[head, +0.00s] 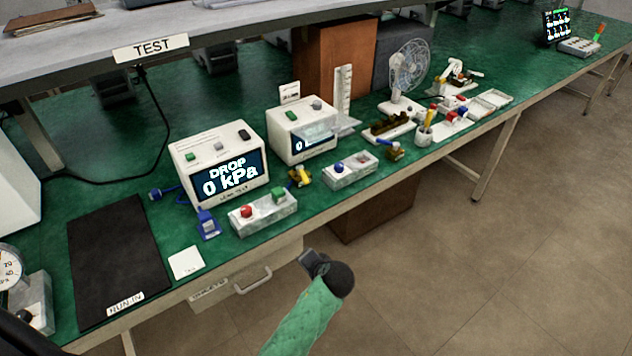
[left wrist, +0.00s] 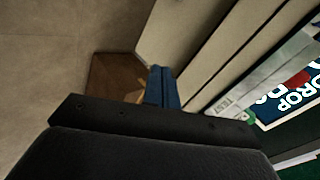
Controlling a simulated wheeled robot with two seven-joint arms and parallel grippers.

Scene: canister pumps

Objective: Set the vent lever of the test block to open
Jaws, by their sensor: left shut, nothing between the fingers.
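A white tester box (head: 217,170) reading "DROP 0 kPa" stands on the green bench; its screen (left wrist: 290,95) shows at the right of the left wrist view. In front of it is a pale block (head: 264,218) with a red knob (head: 246,211) and a green piece. A small blue part (head: 208,224) stands left of that block. I cannot tell which piece is the test block, nor make out its vent lever's position. My left gripper (head: 313,262) is shut and empty, in front of the bench edge; its fingers show in the left wrist view (left wrist: 160,86). My right gripper is not in view.
A second tester (head: 301,135) and a pale block with a blue knob (head: 350,170) stand to the right. A dark mat (head: 120,255), white card (head: 186,262) and gauge (head: 10,268) lie leftward. A drawer handle (head: 254,281) juts below the bench. Floor at right is clear.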

